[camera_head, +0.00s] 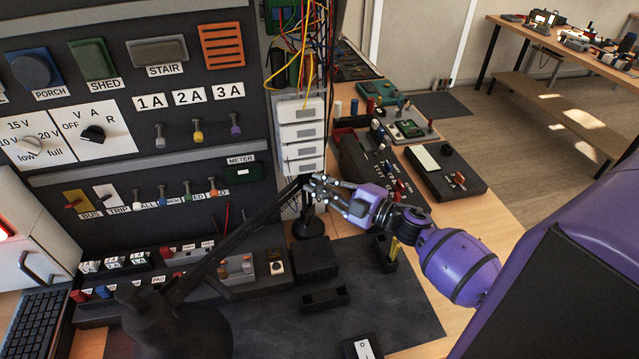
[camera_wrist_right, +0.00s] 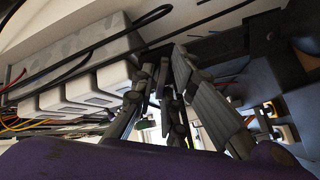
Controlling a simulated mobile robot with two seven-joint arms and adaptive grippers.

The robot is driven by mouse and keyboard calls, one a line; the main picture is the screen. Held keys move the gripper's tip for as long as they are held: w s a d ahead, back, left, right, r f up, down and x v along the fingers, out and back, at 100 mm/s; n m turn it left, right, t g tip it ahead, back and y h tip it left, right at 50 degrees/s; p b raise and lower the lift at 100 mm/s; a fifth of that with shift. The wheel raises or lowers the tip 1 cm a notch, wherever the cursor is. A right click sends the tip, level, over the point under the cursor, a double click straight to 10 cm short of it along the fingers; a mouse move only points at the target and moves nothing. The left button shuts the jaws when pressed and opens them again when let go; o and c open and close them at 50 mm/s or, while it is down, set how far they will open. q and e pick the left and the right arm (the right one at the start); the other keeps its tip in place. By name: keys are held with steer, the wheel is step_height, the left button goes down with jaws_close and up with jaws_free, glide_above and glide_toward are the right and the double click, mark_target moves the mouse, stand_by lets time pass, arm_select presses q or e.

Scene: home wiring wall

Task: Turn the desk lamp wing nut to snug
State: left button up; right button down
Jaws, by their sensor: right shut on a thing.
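The black desk lamp (camera_head: 235,235) stands at the front of the panel in the head view. Its arm slopes from the shade (camera_head: 165,320) at the lower left up to a joint above its round base (camera_head: 308,228). My right gripper (camera_head: 313,183) reaches in from the right and is at this joint, with its fingers closed on the wing nut there. The nut itself is hidden by the fingers. In the wrist view my right gripper (camera_wrist_right: 165,78) shows its fingers close together against dark parts. My left gripper is not in view.
White stacked modules (camera_head: 300,135) with loose wires (camera_head: 290,45) above stand just behind the joint. A black box (camera_head: 316,260) and an open small bin (camera_head: 325,299) lie below. Several control boxes (camera_head: 445,168) stand to the right. The dark mat (camera_head: 390,320) has free room.

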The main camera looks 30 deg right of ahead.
steer(key=shift+s+f, duration=0.15)
steer(key=shift+f, duration=0.25)
steer(key=shift+m+p, duration=0.3)
steer(key=shift+m, duration=0.7)
steer(key=shift+f, duration=0.1)
steer(key=shift+m, duration=0.9)
steer(key=c, duration=1.7)
jaws_free()
steer(key=shift+r, duration=0.3)
